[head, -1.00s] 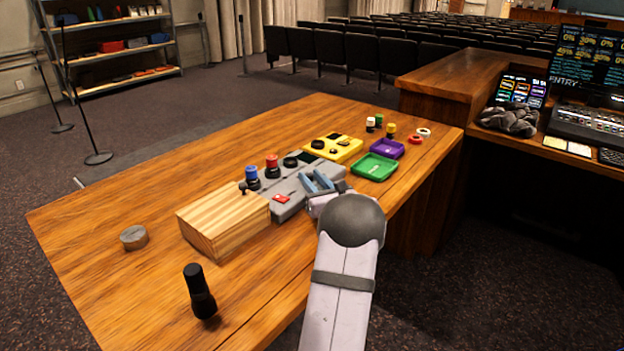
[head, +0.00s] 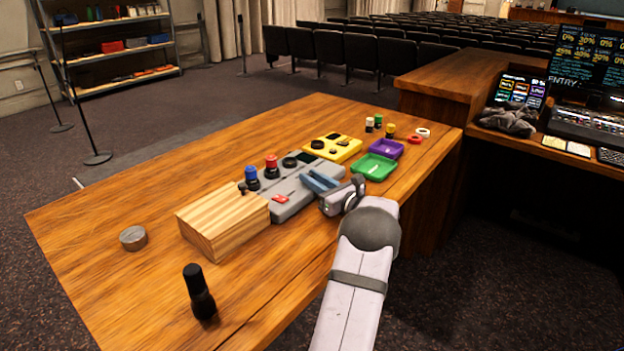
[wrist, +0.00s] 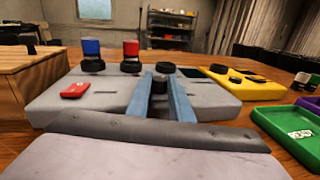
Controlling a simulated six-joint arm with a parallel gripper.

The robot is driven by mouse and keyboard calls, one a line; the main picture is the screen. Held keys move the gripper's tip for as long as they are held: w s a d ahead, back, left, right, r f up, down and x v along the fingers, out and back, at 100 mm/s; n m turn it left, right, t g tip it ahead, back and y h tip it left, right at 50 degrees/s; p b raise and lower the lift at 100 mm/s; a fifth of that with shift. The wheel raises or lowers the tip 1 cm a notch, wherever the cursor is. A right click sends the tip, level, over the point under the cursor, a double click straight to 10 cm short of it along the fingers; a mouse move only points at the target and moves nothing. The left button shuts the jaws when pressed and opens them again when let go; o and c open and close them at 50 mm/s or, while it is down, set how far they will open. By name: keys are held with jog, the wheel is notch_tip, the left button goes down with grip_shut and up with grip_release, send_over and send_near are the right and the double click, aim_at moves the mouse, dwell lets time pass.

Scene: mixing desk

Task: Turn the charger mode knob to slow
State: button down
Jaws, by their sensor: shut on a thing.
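A grey box (head: 291,212) stands on the desk, with a red piece (head: 281,198) on its front part. In the wrist view the box (wrist: 80,107) lies ahead of me. My gripper (wrist: 159,90) has its two blue fingers closed around a small black knob (wrist: 159,86) on top of this box. In the head view my gripper (head: 319,182) is over the right part of the box and the fingers hide the knob. I cannot read any mode marks or tell which way the knob points.
A red-topped (head: 271,162) and a blue-topped (head: 251,173) black piece stand at the box's back edge, near a round black piece (head: 290,162). A wooden block (head: 222,222) is left. A yellow box (head: 334,149) and green tray (head: 375,168) are right. The desk's left part is mostly clear.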

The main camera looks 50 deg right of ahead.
jog(key=shift+d+f+n+y, duration=0.1)
jog(key=shift+d+n+y, duration=0.1)
jog(key=shift+n+y, duration=1.15)
jog(key=shift+y, duration=0.95)
jog(key=c, duration=1.9)
grip_release()
jog(key=shift+o, duration=0.2)
jog(key=shift+s+d, duration=0.15)
jog(key=shift+s, duration=1.7)
jog(key=shift+s+d, duration=0.1)
jog(key=shift+s, duration=1.75)
